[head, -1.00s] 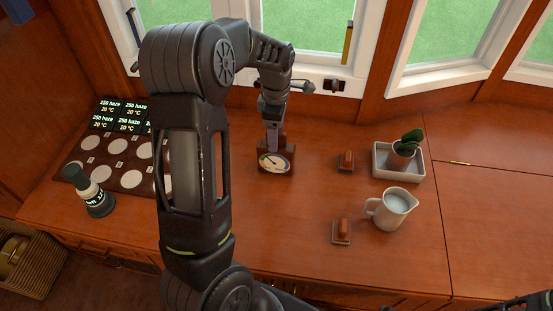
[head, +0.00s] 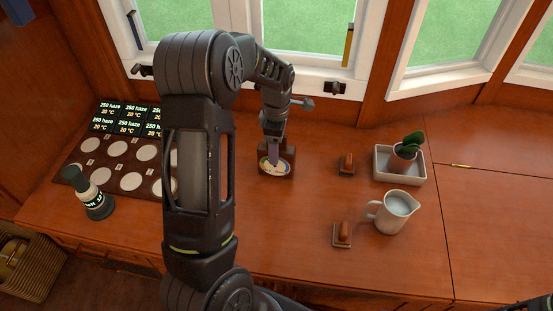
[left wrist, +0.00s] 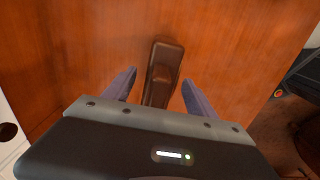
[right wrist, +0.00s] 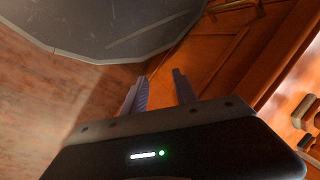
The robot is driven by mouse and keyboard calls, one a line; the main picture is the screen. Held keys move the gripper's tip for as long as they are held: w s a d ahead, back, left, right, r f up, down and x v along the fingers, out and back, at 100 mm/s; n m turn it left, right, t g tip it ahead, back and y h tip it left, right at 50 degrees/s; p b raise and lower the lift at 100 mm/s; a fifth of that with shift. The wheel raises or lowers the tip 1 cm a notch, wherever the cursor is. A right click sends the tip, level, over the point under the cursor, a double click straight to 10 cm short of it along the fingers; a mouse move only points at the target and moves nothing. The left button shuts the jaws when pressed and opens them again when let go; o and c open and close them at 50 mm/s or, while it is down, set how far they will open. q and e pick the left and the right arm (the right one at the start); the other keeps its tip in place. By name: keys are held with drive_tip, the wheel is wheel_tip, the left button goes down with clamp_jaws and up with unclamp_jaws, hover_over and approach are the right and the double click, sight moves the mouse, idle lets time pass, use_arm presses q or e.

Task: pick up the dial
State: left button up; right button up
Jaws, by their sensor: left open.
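The dial (head: 284,168) is a round pale gauge on a dark brown block, standing on the wooden counter. My left gripper (head: 273,160) points down at it, and a finger covers part of its face in the head view. In the left wrist view, the dial's dark block (left wrist: 165,60) lies between the two spread fingers of my left gripper (left wrist: 160,76), with a gap on each side. My right gripper (right wrist: 160,76) has its fingers apart with nothing between them.
Two small brown-handled blocks (head: 346,163) (head: 342,234), a milk pitcher (head: 393,212) and a plant tray (head: 400,175) stand to the right. The windows stand behind the counter.

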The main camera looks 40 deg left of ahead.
use_arm(q)
wheel_tip(320, 180, down, 3)
idle(0.7)
clamp_jaws()
idle(0.5)
